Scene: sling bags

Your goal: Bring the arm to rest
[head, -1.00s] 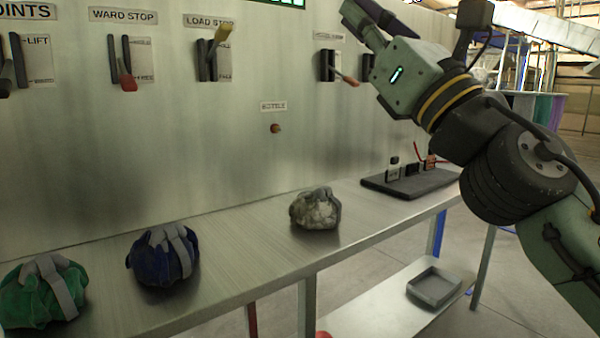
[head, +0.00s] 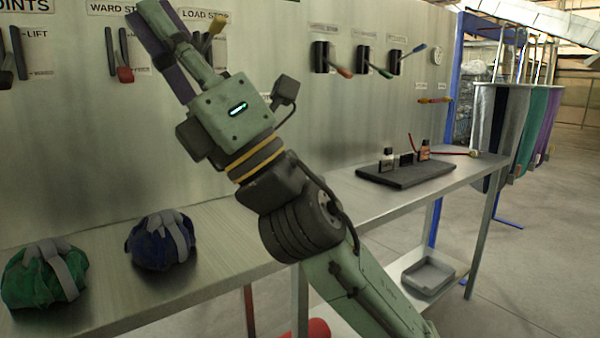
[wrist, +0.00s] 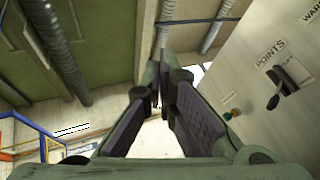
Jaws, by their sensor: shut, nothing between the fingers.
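My gripper (head: 165,30) is at the upper left of the head view, raised in front of the wall panel with its fingers pointing up. It is shut and empty. In the wrist view its fingers (wrist: 165,95) point up toward the ceiling and come together at their tips. My arm crosses the middle of the head view and hides part of the bench and panel.
A steel bench (head: 95,225) holds a green bag (head: 30,280), a blue bag (head: 150,245) and a dark tray (head: 405,175) with small bottles. The panel (head: 330,110) behind carries several levers. A grey bin (head: 428,277) sits on the lower shelf. Open floor lies at right.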

